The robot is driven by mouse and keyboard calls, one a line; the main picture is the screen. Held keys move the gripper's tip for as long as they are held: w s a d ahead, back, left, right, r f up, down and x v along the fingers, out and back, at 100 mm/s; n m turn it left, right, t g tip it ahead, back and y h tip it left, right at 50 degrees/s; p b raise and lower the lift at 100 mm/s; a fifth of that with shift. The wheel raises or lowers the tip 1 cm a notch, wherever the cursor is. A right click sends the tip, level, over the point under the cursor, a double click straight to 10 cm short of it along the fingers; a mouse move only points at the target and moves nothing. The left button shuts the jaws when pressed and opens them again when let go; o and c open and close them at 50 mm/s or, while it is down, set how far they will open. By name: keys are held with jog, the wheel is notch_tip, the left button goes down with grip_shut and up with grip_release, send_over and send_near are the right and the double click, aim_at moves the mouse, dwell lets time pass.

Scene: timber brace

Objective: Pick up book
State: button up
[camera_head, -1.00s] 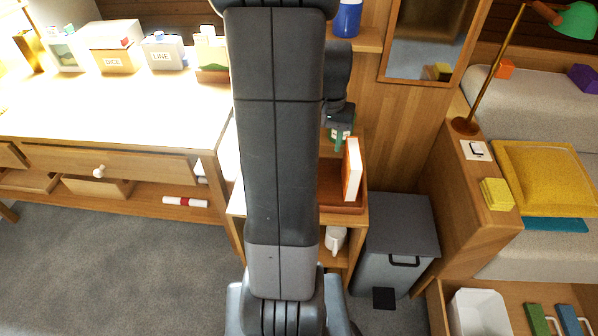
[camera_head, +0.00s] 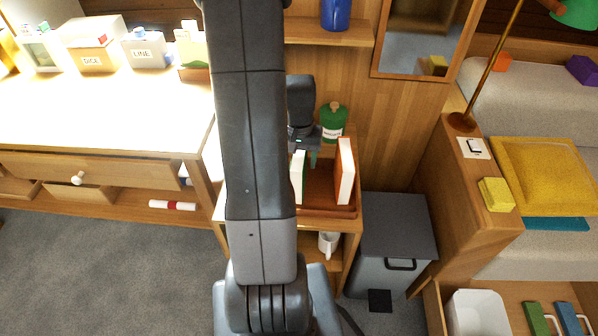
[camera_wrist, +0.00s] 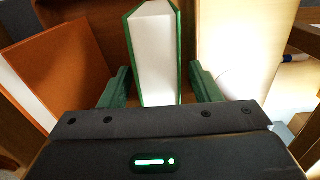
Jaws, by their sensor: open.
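A green book (camera_wrist: 155,50) with white pages stands upright in the wrist view, between the two fingers of my gripper (camera_wrist: 160,85). The fingers are open, one on each side of it, with a gap showing on both sides. In the head view the green book (camera_head: 298,178) shows as a narrow upright shape, partly hidden by my arm. An orange-covered book (camera_head: 345,172) stands upright to its right in the brown tray (camera_head: 325,211); an orange cover (camera_wrist: 62,75) shows at left in the wrist view.
A green canister (camera_head: 333,122) stands behind the tray. A white mug (camera_head: 328,243) sits on the shelf below. A grey bin (camera_head: 398,235) stands to the right. The lit desk (camera_head: 90,125) with labelled boxes is at left.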

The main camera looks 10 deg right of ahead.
notch_tip(320, 180, down, 3)
jog(key=shift+r, duration=0.2)
grip_shut()
jog(key=shift+r, duration=0.15)
